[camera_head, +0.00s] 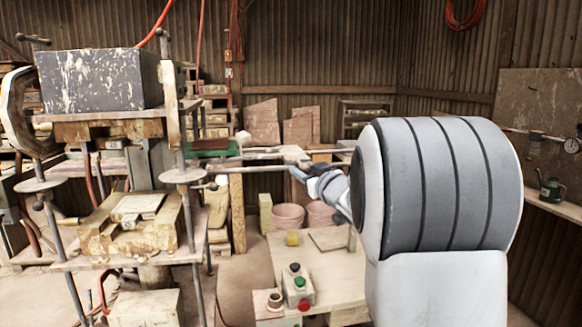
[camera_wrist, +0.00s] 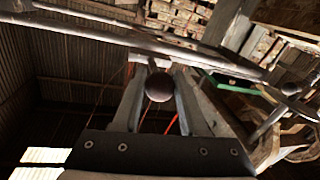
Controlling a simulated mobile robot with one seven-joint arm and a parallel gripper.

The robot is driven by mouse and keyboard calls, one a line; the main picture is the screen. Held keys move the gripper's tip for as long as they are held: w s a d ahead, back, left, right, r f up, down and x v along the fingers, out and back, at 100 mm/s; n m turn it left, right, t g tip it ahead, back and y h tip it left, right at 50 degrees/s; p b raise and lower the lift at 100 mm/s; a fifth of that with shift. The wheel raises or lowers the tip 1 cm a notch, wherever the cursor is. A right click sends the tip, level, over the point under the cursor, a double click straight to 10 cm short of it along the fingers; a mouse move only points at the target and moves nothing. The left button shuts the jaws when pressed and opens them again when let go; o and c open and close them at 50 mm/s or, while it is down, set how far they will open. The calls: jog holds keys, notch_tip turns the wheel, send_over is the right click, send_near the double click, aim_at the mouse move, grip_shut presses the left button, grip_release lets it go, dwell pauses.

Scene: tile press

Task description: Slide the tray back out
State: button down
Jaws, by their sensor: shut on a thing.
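The press stands at the left with a heavy speckled block (camera_head: 98,80) on top. A green-edged tray (camera_head: 212,153) shows at the press's right side, level with pale rails (camera_head: 275,154) that run out to the right. My gripper (camera_head: 297,170) is at these rails, right of the tray. In the wrist view its fingers (camera_wrist: 152,70) are shut on a dark round knob (camera_wrist: 159,89). A green strip, likely the tray's edge, also shows there (camera_wrist: 229,86). How the knob joins the tray is hidden, and my arm covers the rails' right end.
A bench with a button box (camera_head: 298,286) stands below my gripper. Clay pots (camera_head: 287,217) stand behind it. The press's lower bed (camera_head: 132,225) is at the left. A green oil can (camera_head: 550,188) is on the right shelf.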

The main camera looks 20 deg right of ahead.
jog(key=s+d+p, duration=0.2)
jog(key=d+p, duration=0.1)
jog(key=d, duration=0.7)
jog(key=s+d+p, duration=0.2)
jog(key=d, duration=0.7)
jog(key=shift+d+p, duration=0.35)
jog(key=shift+p, duration=0.05)
jog(key=shift+d+r, duration=0.1)
jog(key=shift+c, duration=2.4)
grip_release()
jog(key=shift+d, duration=0.1)
jog(key=s+b, duration=0.2)
jog(key=s, duration=1.5)
jog(key=shift+s, duration=0.25)
jog(key=shift+w+a, duration=0.1)
jog(key=shift+a, duration=0.1)
